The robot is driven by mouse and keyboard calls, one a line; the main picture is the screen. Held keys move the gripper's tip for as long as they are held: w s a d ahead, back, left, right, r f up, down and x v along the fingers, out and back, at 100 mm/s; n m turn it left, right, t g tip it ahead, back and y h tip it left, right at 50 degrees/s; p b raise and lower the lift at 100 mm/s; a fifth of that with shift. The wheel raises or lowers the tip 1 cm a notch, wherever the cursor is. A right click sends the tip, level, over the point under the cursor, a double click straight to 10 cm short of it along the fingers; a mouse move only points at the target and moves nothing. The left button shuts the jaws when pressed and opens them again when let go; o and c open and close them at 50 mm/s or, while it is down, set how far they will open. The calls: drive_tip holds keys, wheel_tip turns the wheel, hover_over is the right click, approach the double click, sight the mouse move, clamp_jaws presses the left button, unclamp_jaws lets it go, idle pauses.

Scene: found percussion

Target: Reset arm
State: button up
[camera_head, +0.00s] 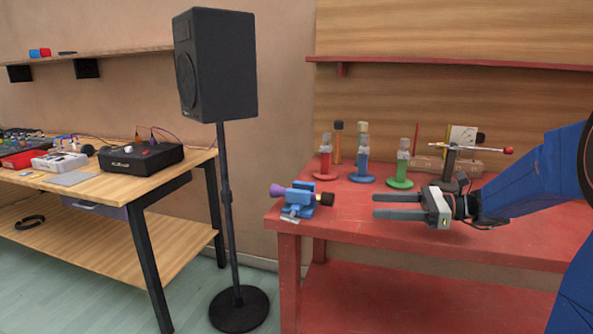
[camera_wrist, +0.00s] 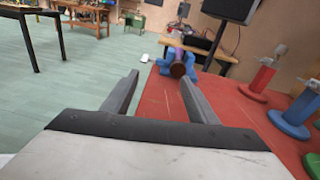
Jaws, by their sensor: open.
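My gripper (camera_head: 398,206) reaches in from the right above the red workbench (camera_head: 345,232) in the head view. Its two grey fingers are apart and point left, with nothing between them. A blue vise-like holder (camera_head: 303,199) with a purple piece and a dark-ended piece sits at the bench's left end, apart from the fingertips. It also shows in the wrist view beyond the fingers (camera_wrist: 164,72).
Red (camera_head: 323,166), blue (camera_head: 362,170) and green (camera_head: 401,173) stands line the bench behind my gripper. A horizontal rod with a red tip (camera_head: 480,148) stands near my arm. A black speaker (camera_head: 216,65) on a pole and a wooden table (camera_head: 105,185) with electronics are left.

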drive_tip(key=s+a+f+n+g+h, duration=0.2)
drive_tip(key=s+f+n+h, duration=0.25)
drive_tip(key=s, duration=0.55)
drive_tip(key=s+a+f+n+g+h, duration=0.1)
drive_tip(key=s+a+f+n+h, duration=0.3)
drive_tip(key=s, duration=0.5)
drive_tip(key=s+d+f+n+t+h, duration=0.4)
drive_tip(key=s+d+n+h, duration=0.4)
drive_tip(key=s+d+n, duration=0.2)
drive_tip(key=shift+s+d+f+n, duration=0.35)
drive_tip(key=shift+d+n, duration=0.4)
drive_tip(key=shift+d, duration=0.3)
drive_tip(key=shift+o, duration=0.8)
